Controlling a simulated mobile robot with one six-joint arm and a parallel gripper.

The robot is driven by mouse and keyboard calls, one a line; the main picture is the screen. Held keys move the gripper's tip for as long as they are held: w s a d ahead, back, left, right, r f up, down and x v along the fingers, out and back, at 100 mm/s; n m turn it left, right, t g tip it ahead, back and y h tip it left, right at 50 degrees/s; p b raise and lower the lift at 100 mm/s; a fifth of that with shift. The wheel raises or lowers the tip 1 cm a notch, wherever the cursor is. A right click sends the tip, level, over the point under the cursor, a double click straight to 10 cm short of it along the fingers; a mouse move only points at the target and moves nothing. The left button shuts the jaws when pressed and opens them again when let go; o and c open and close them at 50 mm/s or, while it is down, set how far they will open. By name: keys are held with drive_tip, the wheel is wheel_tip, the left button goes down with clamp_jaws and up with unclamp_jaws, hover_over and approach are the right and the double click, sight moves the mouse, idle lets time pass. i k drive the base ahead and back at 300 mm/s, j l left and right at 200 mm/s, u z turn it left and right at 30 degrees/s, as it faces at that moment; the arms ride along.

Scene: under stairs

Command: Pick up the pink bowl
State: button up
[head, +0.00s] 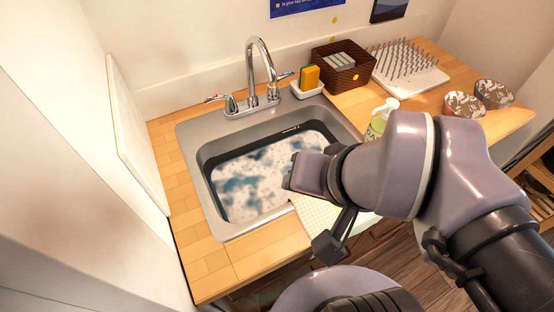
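Two small round bowls with mottled patterns stand side by side at the right of the wooden counter. The nearer left bowl (464,105) has a pinkish-red tint on its side. The right bowl (494,95) looks darker, with some reddish patches. No plainly pink bowl stands out. My arm reaches in from the lower right, and its end, with my gripper (292,178), is over the right part of the sink, well to the left of both bowls. The fingers are too unclear to tell open from shut, and I see nothing held.
The sink (190,145) holds foamy water, with a faucet (262,75) behind. A soap bottle (378,122) is partly behind my arm. A sponge (309,77), a brown basket (342,65) and a spiked drying rack (410,70) stand along the back. A white board (138,135) leans left.

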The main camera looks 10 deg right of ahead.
sight(456, 103)
drive_tip(key=k+l+z, duration=0.1)
drive_tip(key=z, duration=1.35)
drive_tip(key=i+l+u, duration=0.25)
drive_tip(key=l+u, duration=0.25)
drive_tip(key=i+l+u, duration=0.2)
drive_tip(key=l+u, duration=0.25)
drive_tip(key=l, duration=0.15)
drive_tip(key=l+u, duration=0.5)
drive_tip(key=l, duration=0.15)
drive_tip(key=l+u, duration=0.45)
drive_tip(key=l, duration=0.2)
